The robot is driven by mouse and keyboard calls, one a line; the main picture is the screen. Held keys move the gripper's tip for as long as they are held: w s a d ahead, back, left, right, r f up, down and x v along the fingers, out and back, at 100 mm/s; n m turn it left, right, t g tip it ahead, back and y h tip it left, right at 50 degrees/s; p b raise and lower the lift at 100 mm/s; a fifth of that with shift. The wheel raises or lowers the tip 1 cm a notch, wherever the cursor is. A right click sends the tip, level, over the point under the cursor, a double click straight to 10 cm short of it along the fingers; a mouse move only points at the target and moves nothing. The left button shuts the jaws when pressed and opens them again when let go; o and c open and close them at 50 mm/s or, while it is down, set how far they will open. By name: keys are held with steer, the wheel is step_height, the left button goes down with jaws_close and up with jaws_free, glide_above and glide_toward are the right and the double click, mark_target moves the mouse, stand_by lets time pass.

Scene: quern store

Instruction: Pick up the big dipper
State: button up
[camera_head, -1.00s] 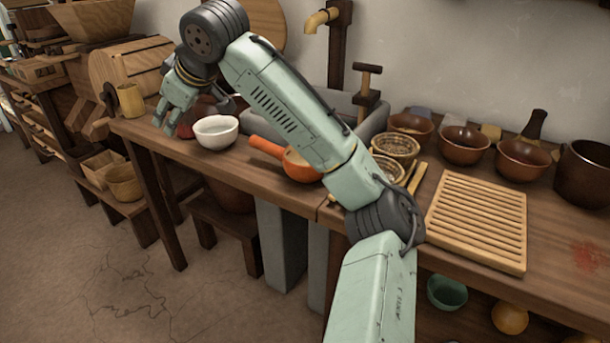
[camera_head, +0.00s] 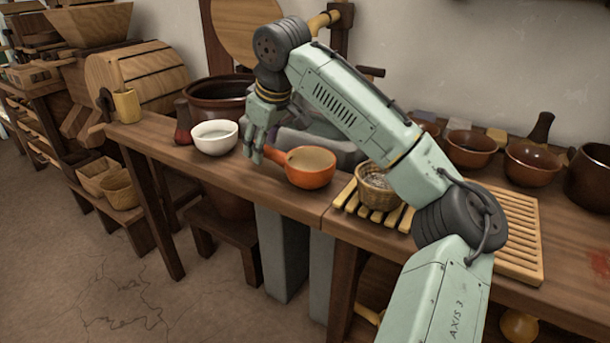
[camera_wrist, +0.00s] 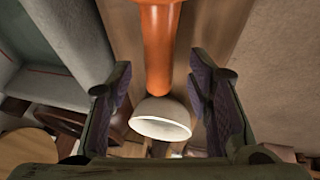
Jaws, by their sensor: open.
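The orange dipper (camera_head: 312,168), a round pan-like bowl with a short thick handle, sits on the wooden table with its handle pointing left. My gripper (camera_head: 254,153) is open and empty, pointing down at the handle's left end. In the wrist view the orange handle (camera_wrist: 158,42) enters from the top, and its end lies roughly midway between my two open fingers (camera_wrist: 161,82). The fingers do not appear to touch it. The dipper's bowl is out of the wrist view.
A white bowl (camera_head: 214,138) stands left of my gripper, near the table's front edge. A large dark brown pot (camera_head: 215,95) and a grey basin (camera_head: 315,145) are behind. A wicker basket (camera_head: 376,190) on a slatted rack stands to the right, partly under my arm.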

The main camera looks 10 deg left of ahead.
steer(key=shift+x, duration=1.5)
steer(key=shift+c, duration=0.2)
jaws_close()
